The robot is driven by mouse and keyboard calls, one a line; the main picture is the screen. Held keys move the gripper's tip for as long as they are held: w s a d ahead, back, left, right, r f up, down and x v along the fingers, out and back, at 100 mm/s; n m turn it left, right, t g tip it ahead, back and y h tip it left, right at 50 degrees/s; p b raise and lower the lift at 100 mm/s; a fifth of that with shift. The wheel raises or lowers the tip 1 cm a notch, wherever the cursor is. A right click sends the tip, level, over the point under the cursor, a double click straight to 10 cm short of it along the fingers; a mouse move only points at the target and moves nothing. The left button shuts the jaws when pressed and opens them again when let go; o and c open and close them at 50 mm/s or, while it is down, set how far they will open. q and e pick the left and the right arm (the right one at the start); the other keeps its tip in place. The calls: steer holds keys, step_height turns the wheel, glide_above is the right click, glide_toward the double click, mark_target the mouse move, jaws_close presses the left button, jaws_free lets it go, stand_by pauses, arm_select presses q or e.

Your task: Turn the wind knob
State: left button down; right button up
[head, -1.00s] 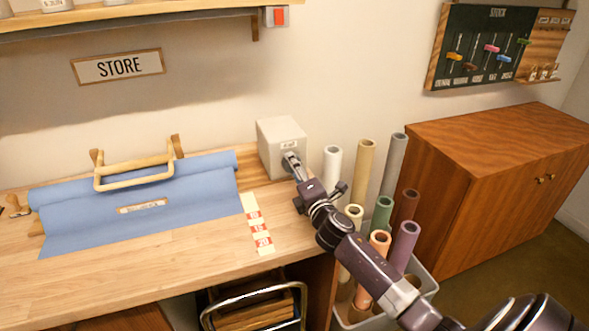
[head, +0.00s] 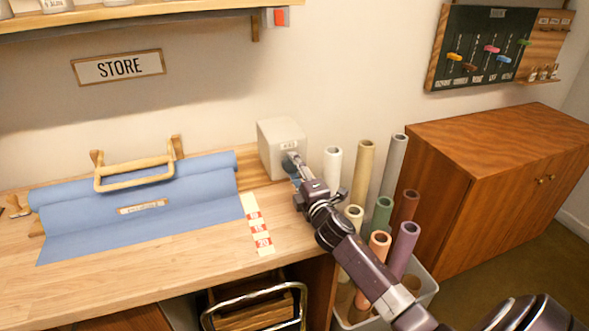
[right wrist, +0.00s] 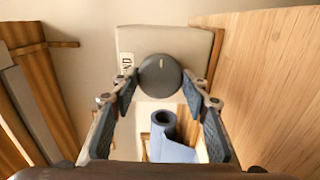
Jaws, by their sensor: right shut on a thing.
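The wind knob (right wrist: 160,75) is a dark grey disc with a light pointer line, on the face of a pale grey box (head: 280,142). My right gripper (head: 297,166) reaches the box from the right and is shut on the knob, with one finger on each side in the right wrist view. In the head view the gripper hides most of the knob. A blue sheet (head: 140,218) hangs from a roll on the wooden table (head: 180,285) left of the box. My left gripper is out of view.
Several coloured rolls (head: 363,170) stand in a grey bin right of the table, close under my right arm. A wooden cabinet (head: 480,150) stands farther right. A red-and-white number strip (head: 257,228) lies beside the sheet. A shelf (head: 160,18) runs above.

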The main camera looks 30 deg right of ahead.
steer(key=o, duration=1.2)
steer(key=shift+d, duration=0.1)
steer(key=shift+s, duration=0.15)
steer(key=v, duration=1.2)
